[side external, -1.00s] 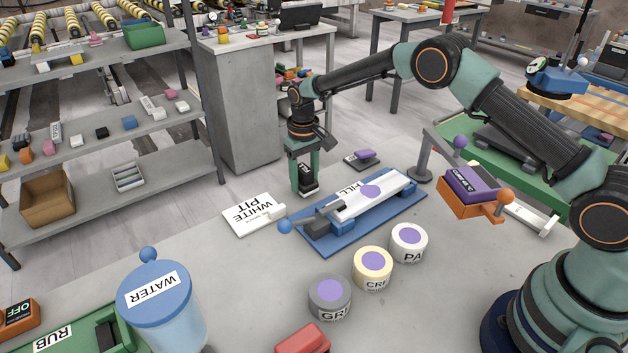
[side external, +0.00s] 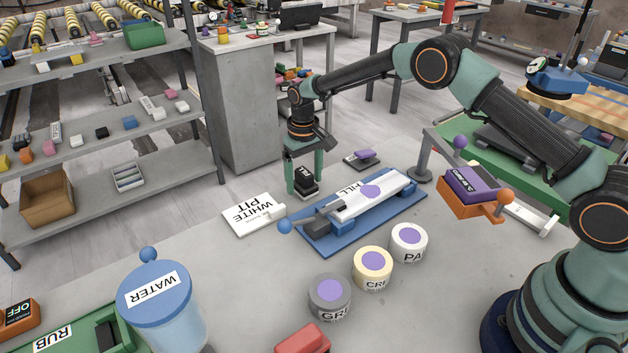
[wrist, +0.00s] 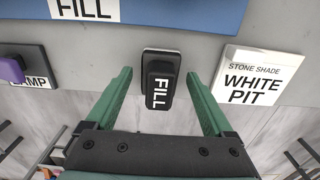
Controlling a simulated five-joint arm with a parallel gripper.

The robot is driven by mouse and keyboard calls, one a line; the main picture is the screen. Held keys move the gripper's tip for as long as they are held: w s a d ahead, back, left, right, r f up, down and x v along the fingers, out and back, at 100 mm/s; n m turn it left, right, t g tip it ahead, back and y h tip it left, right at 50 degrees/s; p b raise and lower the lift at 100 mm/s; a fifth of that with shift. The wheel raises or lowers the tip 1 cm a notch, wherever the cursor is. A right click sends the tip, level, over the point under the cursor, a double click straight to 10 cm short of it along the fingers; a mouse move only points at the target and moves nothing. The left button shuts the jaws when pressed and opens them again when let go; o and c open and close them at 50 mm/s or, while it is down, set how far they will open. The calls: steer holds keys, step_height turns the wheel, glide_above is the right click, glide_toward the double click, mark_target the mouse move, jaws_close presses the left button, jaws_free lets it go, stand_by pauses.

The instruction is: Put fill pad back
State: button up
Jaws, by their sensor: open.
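The fill pad (side external: 305,182) is a small black block with a white FILL label. It stands near the far edge of the grey surface, between the WHITE PIT tile and the purple-topped block. In the wrist view the fill pad (wrist: 160,82) sits between my fingers, with a visible gap on each side. My gripper (side external: 304,190) is open around it, pointing down; its spread green fingers also show in the wrist view (wrist: 159,74). The pad's underside is hidden.
The WHITE PIT tile (side external: 240,222) lies left of the pad. A blue board (side external: 318,245) with a white FILL piece (side external: 345,204) lies in front. A purple-topped block (side external: 364,157) is behind. Several lidded tins, including a grey one (side external: 330,300), stand nearer the camera.

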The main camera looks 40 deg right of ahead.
step_height(320, 180, up, 11)
step_height(320, 180, up, 9)
steer(key=t, duration=0.1)
glide_above(304, 172)
steer(key=s+d, duration=0.2)
steer(key=s, duration=0.2)
steer(key=s+d+r+t, duration=0.2)
steer(key=s+r, duration=0.3)
steer(key=s, duration=0.1)
steer(key=s+d+f+t, duration=0.1)
steer(key=s+d+t, duration=0.1)
steer(key=s, duration=1.4)
steer(key=shift+s+d+f+t, duration=0.2)
steer(key=shift+d+t, duration=0.1)
steer(key=shift+d, duration=0.25)
